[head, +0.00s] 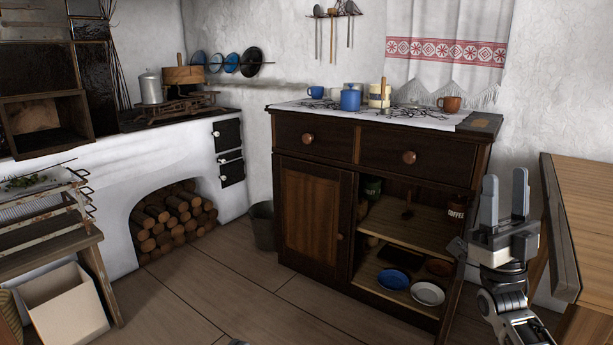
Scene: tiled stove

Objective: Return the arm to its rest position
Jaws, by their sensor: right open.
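My right gripper (504,202) shows at the lower right, its two fingers pointing up and apart. It is open and nothing is between the fingers. It appears in front of the right end of the dark wooden cabinet (312,208) and left of the wooden table (588,215). The gap to each cannot be told from this view. My right arm comes up from the bottom edge below it.
The cabinet's right side is open, with a blue plate (393,279) and a white plate (427,293) low inside. Mugs stand on its cloth-covered top. A tiled stove (170,165) with stacked logs is at left. A bucket (263,226) stands beside the cabinet. The middle floor is clear.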

